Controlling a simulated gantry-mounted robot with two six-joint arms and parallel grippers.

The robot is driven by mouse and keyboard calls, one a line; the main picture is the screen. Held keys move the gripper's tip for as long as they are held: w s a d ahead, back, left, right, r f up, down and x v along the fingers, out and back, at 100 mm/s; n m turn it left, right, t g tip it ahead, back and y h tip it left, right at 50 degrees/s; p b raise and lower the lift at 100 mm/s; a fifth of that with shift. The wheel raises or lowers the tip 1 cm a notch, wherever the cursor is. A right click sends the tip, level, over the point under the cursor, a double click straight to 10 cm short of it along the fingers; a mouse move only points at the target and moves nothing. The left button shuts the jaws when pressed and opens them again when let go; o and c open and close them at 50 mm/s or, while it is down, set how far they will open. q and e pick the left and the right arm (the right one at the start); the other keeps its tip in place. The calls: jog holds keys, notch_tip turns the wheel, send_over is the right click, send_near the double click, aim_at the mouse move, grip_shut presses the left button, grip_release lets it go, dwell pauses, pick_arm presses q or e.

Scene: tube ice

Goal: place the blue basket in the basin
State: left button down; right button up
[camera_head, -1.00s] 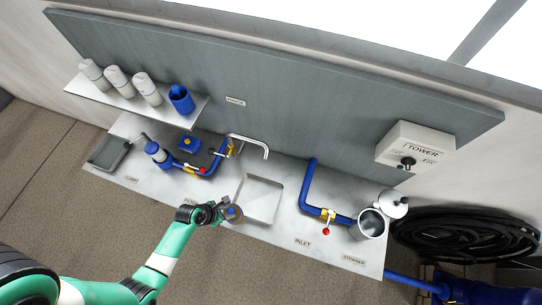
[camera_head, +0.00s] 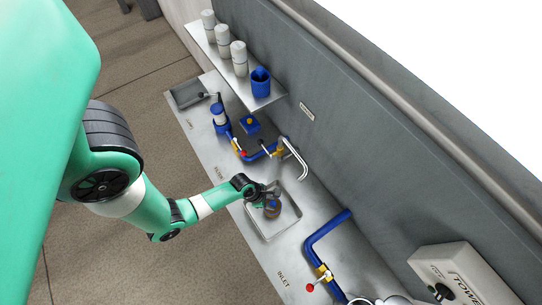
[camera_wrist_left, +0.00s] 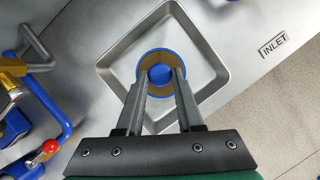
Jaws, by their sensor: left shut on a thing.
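The blue basket (camera_wrist_left: 161,56) shows in the left wrist view as a round piece with a blue rim, a brown inside and a blue centre. In the head view the basket (camera_head: 273,209) looks small and brownish, partly hidden by my gripper. My left gripper (camera_head: 267,196) is shut on the basket's blue centre; its fingers (camera_wrist_left: 160,78) show in the left wrist view. The basket is within the outline of the square metal basin (camera_head: 290,226), whose wall (camera_wrist_left: 208,82) surrounds it in the wrist view. I cannot tell whether it touches the basin floor. My right gripper is not in view.
A curved faucet (camera_head: 293,157) stands at the basin's wall side. Blue pipes with a red-knobbed valve (camera_head: 311,287) lie to the right, and another blue pipe (camera_head: 257,153) to the left.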

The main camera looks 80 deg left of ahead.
pick_arm(q)
jog(key=shift+f+b, duration=0.45)
jog(key=shift+f, duration=1.3)
jog(key=c, duration=0.5)
grip_release()
jog(key=shift+f, duration=0.1)
jog(key=shift+c, duration=0.2)
jog(key=p+v, duration=0.4)
jog(key=v, duration=0.4)
jog(key=shift+w+p, duration=0.2)
jog(key=shift+p, duration=0.15)
jog(key=shift+f, duration=0.1)
jog(key=shift+s, duration=0.1)
